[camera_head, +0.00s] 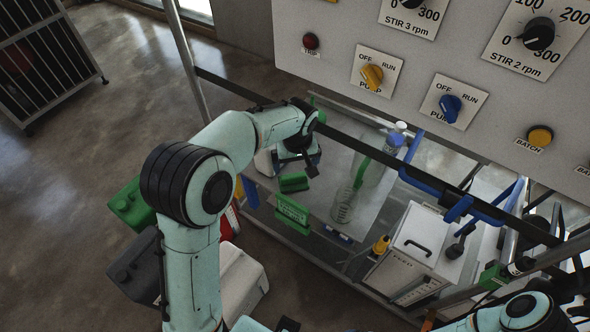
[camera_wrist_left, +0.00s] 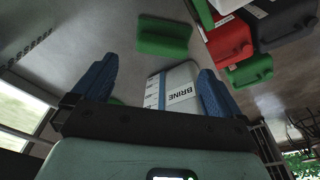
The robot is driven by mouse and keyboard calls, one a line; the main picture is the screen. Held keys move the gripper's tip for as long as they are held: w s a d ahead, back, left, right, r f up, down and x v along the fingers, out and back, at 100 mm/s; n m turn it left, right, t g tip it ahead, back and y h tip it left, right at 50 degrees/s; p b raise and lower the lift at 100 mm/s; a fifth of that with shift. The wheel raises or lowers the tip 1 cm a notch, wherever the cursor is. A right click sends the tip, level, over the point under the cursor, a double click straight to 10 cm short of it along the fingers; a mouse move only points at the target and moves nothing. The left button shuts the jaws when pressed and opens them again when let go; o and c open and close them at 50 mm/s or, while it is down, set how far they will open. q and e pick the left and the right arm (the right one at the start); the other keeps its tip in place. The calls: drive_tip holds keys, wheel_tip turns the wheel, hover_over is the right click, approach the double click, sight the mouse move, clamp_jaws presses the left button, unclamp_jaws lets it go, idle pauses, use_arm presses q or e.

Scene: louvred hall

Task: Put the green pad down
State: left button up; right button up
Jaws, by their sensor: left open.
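A small green block (camera_head: 293,182), which looks like the green pad, lies on the pale shelf below my left gripper in the head view. A flat green piece with pale lettering (camera_head: 292,213) is just in front of it. In the left wrist view a green pad (camera_wrist_left: 163,38) lies beyond the fingertips, apart from them; I cannot tell which of the two green pieces it is. My left gripper (camera_wrist_left: 155,85) has its two blue fingers spread, with nothing held between them. In the head view the gripper (camera_head: 300,165) is partly hidden by its wrist. My right gripper does not show.
A white container marked BRINE (camera_wrist_left: 178,88) stands beyond the fingers. A clear beaker (camera_head: 345,205), a bottle (camera_head: 396,138) and a white box (camera_head: 408,248) occupy the shelf's right. A panel with knobs (camera_head: 450,60) overhangs the back. Blue rails (camera_head: 425,183) cross the right.

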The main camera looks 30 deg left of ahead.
use_arm(q)
drive_tip(key=shift+s+d+r, duration=0.1)
drive_tip(key=shift+r, duration=0.9)
drive_tip(key=shift+s+d+r, duration=0.1)
drive_tip(key=shift+r, duration=0.9)
